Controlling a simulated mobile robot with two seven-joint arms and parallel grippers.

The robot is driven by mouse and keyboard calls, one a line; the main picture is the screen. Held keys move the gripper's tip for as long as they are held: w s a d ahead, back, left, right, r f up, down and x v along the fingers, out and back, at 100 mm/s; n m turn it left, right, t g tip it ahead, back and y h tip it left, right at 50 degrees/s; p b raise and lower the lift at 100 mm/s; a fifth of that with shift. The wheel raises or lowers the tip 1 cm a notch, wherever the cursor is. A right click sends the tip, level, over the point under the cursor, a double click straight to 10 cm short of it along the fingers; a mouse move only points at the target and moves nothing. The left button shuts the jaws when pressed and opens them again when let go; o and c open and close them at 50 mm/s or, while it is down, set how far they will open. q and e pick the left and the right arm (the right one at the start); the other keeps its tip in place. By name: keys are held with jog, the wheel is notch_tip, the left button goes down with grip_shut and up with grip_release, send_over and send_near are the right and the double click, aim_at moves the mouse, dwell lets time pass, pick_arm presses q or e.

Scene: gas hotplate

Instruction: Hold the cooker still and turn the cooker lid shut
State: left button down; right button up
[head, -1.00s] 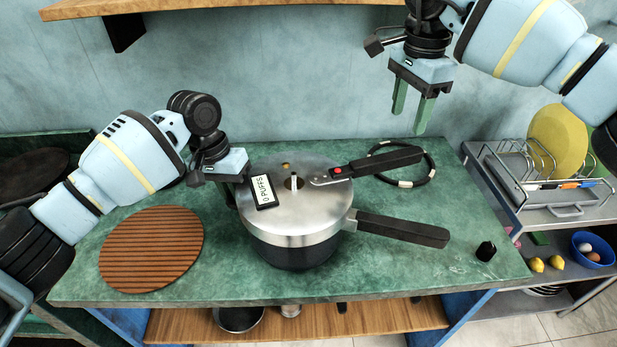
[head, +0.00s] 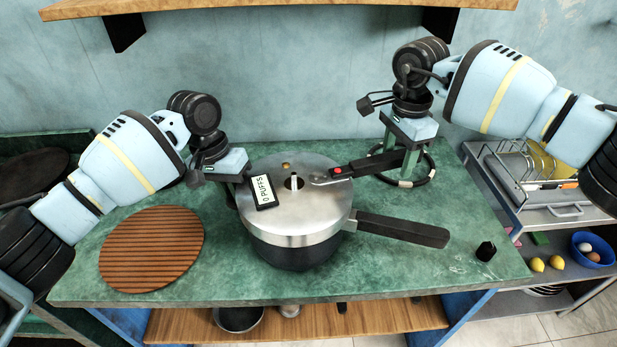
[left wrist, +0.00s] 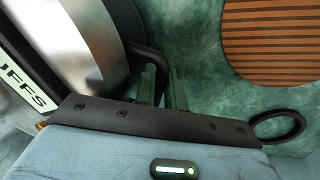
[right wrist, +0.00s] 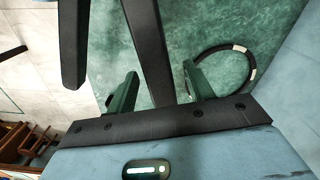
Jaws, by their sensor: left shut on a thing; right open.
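The steel pressure cooker (head: 290,240) stands on the green counter, its lid (head: 320,200) on top. The black lid handle (head: 362,167) points right and back, angled away from the body's long handle (head: 400,230). My left gripper (head: 232,197) is shut on the small side handle (left wrist: 150,60) at the cooker's left; its fingers (left wrist: 163,88) show in the left wrist view. My right gripper (head: 402,162) is open at the lid handle's outer end. In the right wrist view, the lid handle (right wrist: 150,50) lies between its spread fingers (right wrist: 162,90), with gaps on both sides.
A "0 PUFFS" label (head: 262,191) floats over the lid. A black ring gasket (head: 428,170) lies behind the right gripper. A round slatted mat (head: 150,250) lies left; a small black weight (head: 486,251) sits right. A dish rack (head: 530,180) stands beyond the counter. A shelf (head: 280,5) hangs above.

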pick_arm(q)
jog(key=shift+f, duration=0.1)
pick_arm(e)
jog(key=shift+f, duration=0.85)
jog(key=shift+c, duration=0.3)
grip_shut()
jog(key=shift+s, duration=0.1)
